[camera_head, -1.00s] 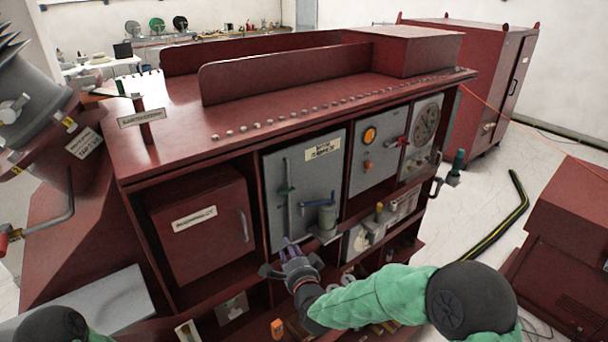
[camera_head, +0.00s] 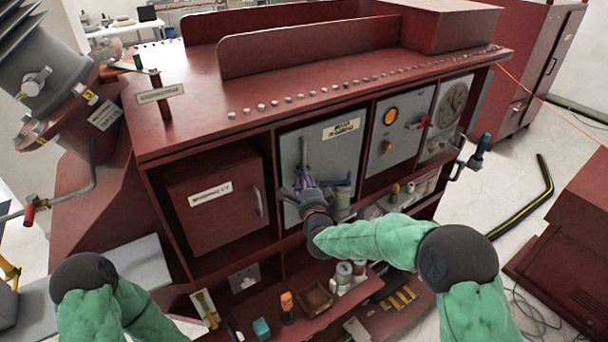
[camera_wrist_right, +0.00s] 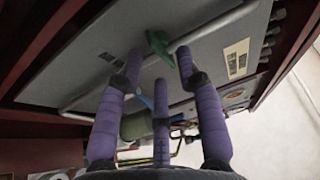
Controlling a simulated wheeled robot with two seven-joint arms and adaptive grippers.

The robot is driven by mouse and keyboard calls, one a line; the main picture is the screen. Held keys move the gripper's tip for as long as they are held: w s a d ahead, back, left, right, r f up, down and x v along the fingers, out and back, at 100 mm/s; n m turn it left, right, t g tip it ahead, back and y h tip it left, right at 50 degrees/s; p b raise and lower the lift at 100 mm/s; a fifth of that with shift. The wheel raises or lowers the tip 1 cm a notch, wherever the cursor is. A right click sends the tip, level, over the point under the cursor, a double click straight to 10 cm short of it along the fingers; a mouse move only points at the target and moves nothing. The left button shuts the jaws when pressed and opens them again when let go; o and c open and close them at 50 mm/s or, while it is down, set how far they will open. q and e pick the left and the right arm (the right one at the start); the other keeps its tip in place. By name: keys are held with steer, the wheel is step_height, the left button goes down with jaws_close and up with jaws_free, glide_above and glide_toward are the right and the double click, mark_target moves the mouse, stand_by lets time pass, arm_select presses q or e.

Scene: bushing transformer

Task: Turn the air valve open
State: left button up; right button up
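The green valve handle (camera_wrist_right: 160,44) sits on a thin metal pipe (camera_wrist_right: 215,25) along a grey panel, seen in the right wrist view. My right gripper (camera_head: 305,183) is at this panel. In the right wrist view its purple fingers (camera_wrist_right: 158,62) are spread, with two tips on either side of the green handle and the third lower. I cannot tell whether they touch it. My left arm shows at the lower left, its gripper out of frame.
A grey cylinder (camera_head: 342,200) with a blue lever (camera_head: 335,182) is just right of my right gripper. A red cabinet door (camera_head: 215,203) stands left of the panel. A lower shelf (camera_head: 345,312) holds several small items. A dark handle (camera_head: 481,148) juts out at right.

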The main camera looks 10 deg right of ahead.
steer(key=shift+w, duration=1.15)
jaws_close()
steer(key=shift+b, duration=0.4)
